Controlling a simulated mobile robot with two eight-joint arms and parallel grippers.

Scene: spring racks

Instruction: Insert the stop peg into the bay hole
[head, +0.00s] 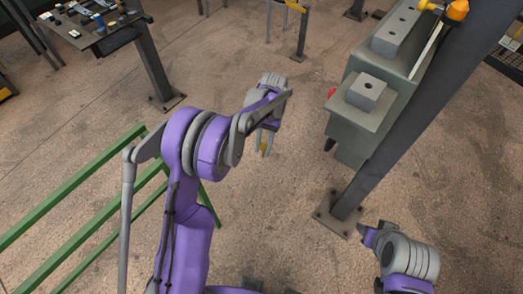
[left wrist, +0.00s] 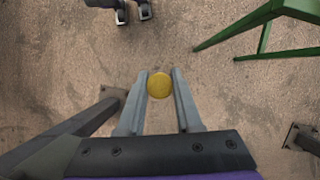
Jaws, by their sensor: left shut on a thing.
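My left gripper (head: 264,145) hangs in open air over the floor, to the left of the grey-green spring rack unit. It is shut on the yellow stop peg (head: 263,148). In the left wrist view the peg (left wrist: 159,85) shows end-on as a yellow disc between the two grey fingertips. The rack unit (head: 348,130) carries a grey block (head: 359,96) with a dark hole in its top, and a longer block (head: 397,28) with holes behind it. I cannot tell which hole is the bay hole. Part of my right arm shows at lower right; its fingers are not visible.
A dark post (head: 405,120) with a floor plate stands beside the rack unit. An orange-yellow knob (head: 457,10) is at its top. A table (head: 105,38) with small parts stands at the back left. The middle floor is clear.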

